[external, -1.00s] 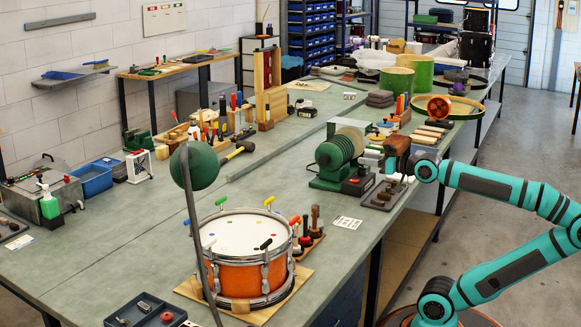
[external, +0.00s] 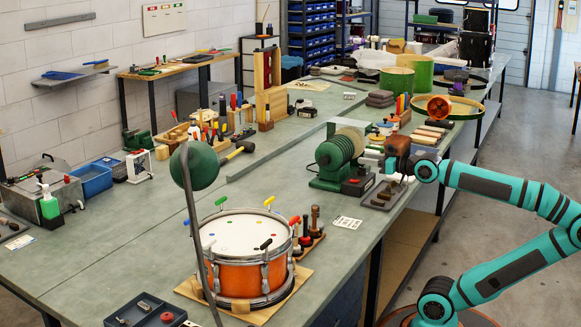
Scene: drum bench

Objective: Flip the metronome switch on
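My gripper (external: 397,178) is small in the external view, at the end of the teal arm at the bench's right edge. It is low over a dark tray of small parts (external: 378,199). Its fingers blur into the pale pieces there, so I cannot tell whether they are open or touching anything. A dark brown rounded object (external: 397,145) stands just behind it. I cannot tell whether this is the metronome, and no switch can be made out.
A green ribbed machine (external: 335,160) and a dark box with a red top (external: 357,185) stand left of my gripper. An orange drum (external: 245,272) is at the front, a white card (external: 347,222) between. The bench (external: 290,185) is clear in the middle.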

